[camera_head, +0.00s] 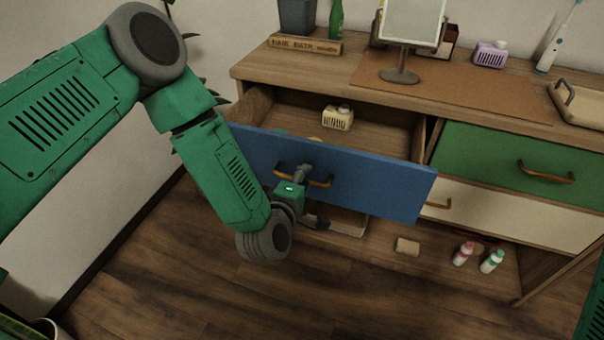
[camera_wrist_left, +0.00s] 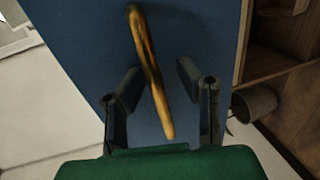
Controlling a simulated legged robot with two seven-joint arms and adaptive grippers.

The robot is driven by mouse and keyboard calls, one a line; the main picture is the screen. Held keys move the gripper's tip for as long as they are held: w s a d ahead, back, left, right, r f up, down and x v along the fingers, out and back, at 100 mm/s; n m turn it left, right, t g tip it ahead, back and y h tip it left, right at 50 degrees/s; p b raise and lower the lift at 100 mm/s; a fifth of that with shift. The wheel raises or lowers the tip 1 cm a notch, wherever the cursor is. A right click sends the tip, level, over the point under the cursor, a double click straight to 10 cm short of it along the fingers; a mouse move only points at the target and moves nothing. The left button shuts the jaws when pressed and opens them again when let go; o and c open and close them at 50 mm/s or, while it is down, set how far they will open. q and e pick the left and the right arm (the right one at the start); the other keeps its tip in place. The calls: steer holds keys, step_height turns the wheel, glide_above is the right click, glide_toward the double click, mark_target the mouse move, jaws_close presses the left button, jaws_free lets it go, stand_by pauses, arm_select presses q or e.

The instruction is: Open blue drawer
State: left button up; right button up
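The blue drawer (camera_head: 385,190) is pulled well out of the wooden cabinet, and its inside shows. Its front carries a brass bar handle (camera_head: 321,183), which also shows in the left wrist view (camera_wrist_left: 150,70). My left gripper (camera_head: 303,174) is at this handle, in front of the drawer. In the left wrist view the handle passes between its two fingers (camera_wrist_left: 158,92), which are apart with gaps on both sides. Whether a finger touches the handle I cannot tell. My right gripper is out of view.
A cream bottle-like item (camera_head: 338,118) lies in the blue drawer. A green drawer (camera_head: 510,165) and a cream drawer (camera_head: 510,213) at right are shut. A mirror (camera_head: 411,22) stands on top. Two small bottles (camera_head: 464,254) stand low down. The floor in front is clear.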

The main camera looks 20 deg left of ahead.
arm_select(q)
steer(key=shift+s+a+r, duration=0.2)
steer(key=shift+s+a, duration=0.15)
steer(key=shift+s, duration=0.05)
steer(key=v, duration=1)
steer(key=shift+s+d, duration=0.3)
steer(key=shift+s, duration=0.1)
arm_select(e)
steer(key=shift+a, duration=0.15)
